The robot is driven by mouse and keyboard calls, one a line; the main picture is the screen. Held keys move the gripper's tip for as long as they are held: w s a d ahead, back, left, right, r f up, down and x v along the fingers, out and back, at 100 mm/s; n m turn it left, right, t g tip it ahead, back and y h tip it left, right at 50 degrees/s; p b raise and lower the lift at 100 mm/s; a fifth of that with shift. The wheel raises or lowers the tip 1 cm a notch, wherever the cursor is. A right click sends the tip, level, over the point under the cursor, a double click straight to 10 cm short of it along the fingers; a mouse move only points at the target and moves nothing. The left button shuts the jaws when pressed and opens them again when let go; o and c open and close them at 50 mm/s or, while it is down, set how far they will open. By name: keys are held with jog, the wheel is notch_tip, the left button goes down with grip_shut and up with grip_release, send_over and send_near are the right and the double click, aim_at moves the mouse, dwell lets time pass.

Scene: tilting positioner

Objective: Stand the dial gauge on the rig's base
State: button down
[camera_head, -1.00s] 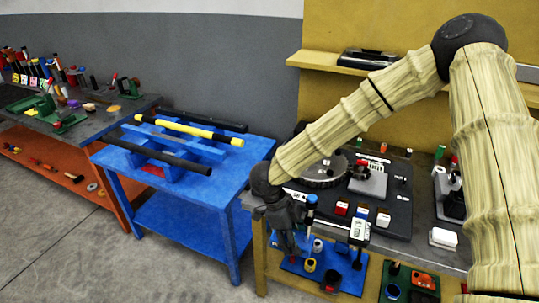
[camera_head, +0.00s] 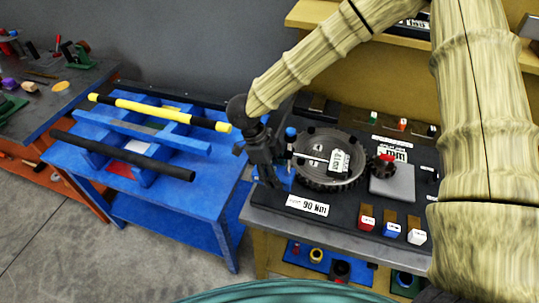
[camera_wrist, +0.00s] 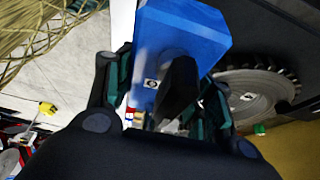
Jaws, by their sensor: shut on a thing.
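My gripper (camera_head: 272,165) is shut on the dial gauge, which has a blue block-shaped base (camera_head: 286,182), an upright with a blue top, and a thin arm reaching right to a white-marked end (camera_head: 339,161). In the wrist view the blue base (camera_wrist: 185,40) is large beyond the fingers (camera_wrist: 168,95), with a dark post in front of it. The rig has a dark flat base (camera_head: 345,208) and a toothed round disc (camera_head: 322,183). The gauge is at the base's left edge, its arm overlapping the disc in the picture. Whether it touches the base cannot be told.
A grey block (camera_head: 393,187) with a red-topped knob stands right of the disc. Red, blue and white blocks (camera_head: 391,230) line the front right. A blue stand (camera_head: 195,192) with black and yellow bars is at left. The base's front left strip looks clear beside a white label (camera_head: 307,205).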

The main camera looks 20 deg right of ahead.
jog(key=shift+w+a, duration=0.1)
jog(key=shift+w, duration=0.1)
jog(key=shift+s+f+b, duration=0.15)
jog(key=shift+s+b, duration=0.5)
jog(key=shift+s, duration=0.05)
jog(key=shift+w+f+b, duration=0.35)
jog(key=shift+f+b, duration=0.05)
jog(key=shift+f, duration=0.2)
jog(key=shift+w+f+b, duration=0.3)
jog(key=shift+f+b, duration=0.1)
jog(key=shift+f, duration=0.15)
jog(key=shift+s+f+b, duration=0.4)
jog(key=shift+b, duration=0.3)
jog(key=shift+w+f, duration=0.2)
jog(key=shift+f, duration=0.15)
jog(key=shift+s+r, duration=0.1)
jog(key=shift+p, duration=0.85)
jog(key=shift+f, duration=1.75)
dwell(0.6)
